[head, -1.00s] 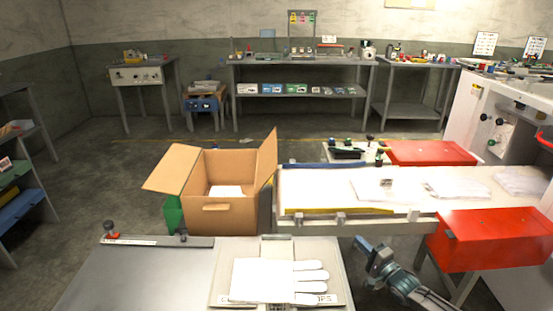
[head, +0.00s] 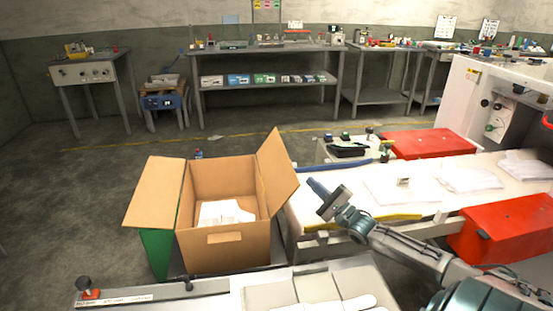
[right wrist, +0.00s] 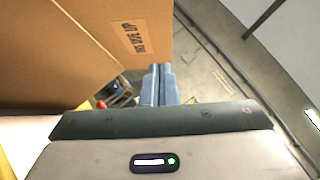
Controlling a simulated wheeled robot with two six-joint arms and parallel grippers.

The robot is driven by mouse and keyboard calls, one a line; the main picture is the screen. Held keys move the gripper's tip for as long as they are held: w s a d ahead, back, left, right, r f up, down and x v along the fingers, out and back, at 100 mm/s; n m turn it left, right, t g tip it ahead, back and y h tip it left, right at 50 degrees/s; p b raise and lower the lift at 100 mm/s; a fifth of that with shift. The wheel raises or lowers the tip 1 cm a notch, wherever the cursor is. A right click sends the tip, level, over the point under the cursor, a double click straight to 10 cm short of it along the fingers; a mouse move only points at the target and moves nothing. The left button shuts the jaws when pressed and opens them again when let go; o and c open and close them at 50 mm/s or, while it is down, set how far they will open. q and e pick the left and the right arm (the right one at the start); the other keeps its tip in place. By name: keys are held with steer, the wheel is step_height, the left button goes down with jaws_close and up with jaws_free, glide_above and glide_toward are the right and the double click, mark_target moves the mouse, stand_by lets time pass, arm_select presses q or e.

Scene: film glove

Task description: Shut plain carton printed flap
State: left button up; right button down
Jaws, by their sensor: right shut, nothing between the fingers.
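The plain brown carton (head: 220,258) stands open on the floor side of the bench, with white gloves (head: 226,212) inside. Its left flap (head: 155,192) hangs outward. Its right flap (head: 277,172) stands up, leaning outward to the right. In the right wrist view a cardboard flap (right wrist: 145,75) with printed dark lettering fills the upper left; it appears to be the right flap's outer face. My right gripper (head: 314,186) is shut and empty, just right of that flap; its fingers (right wrist: 160,85) show beside the flap's edge. Whether they touch is unclear. My left gripper is out of view.
A white-topped bench (head: 430,195) with flat white gloves lies under and right of my right arm. Red boxes (head: 510,228) stand at its near and far sides. A grey worktable (head: 225,300) is in front of the carton.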

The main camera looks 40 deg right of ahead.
mark_target(284, 155)
steer(key=x, duration=0.8)
steer(key=shift+r, duration=0.35)
steer(key=shift+w+a+r, duration=0.1)
steer(key=shift+w+r, duration=0.15)
steer(key=shift+w, duration=0.4)
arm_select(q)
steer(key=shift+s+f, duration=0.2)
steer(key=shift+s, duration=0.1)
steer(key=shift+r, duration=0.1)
arm_select(e)
steer(key=shift+r, duration=0.1)
